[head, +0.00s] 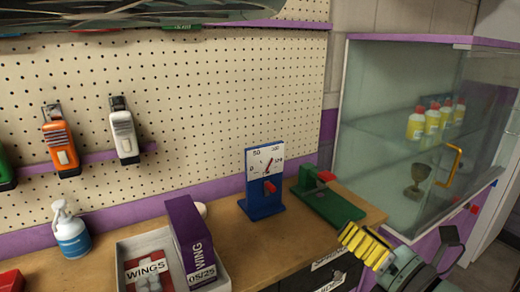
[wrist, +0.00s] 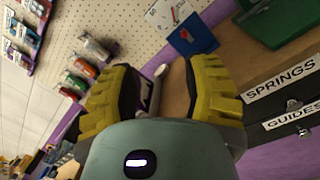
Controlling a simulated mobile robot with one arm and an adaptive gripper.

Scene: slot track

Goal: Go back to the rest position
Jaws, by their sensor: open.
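My gripper (head: 366,246) is at the lower right in the head view, in front of the bench and beside the drawers. It has yellow ribbed fingers. In the wrist view my gripper (wrist: 160,85) shows its two fingers spread apart, with nothing held between them. Beyond the fingers lie the wooden bench and the pegboard. The gripper looks clear of the green stand and the blue gauge.
A blue gauge (head: 265,180) and a green stand (head: 327,200) stand on the wooden bench (head: 235,237). A grey tray (head: 133,245) holds a purple box (head: 190,240). A glass cabinet (head: 400,120) is at right. Labelled drawers (wrist: 285,100) are near the gripper.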

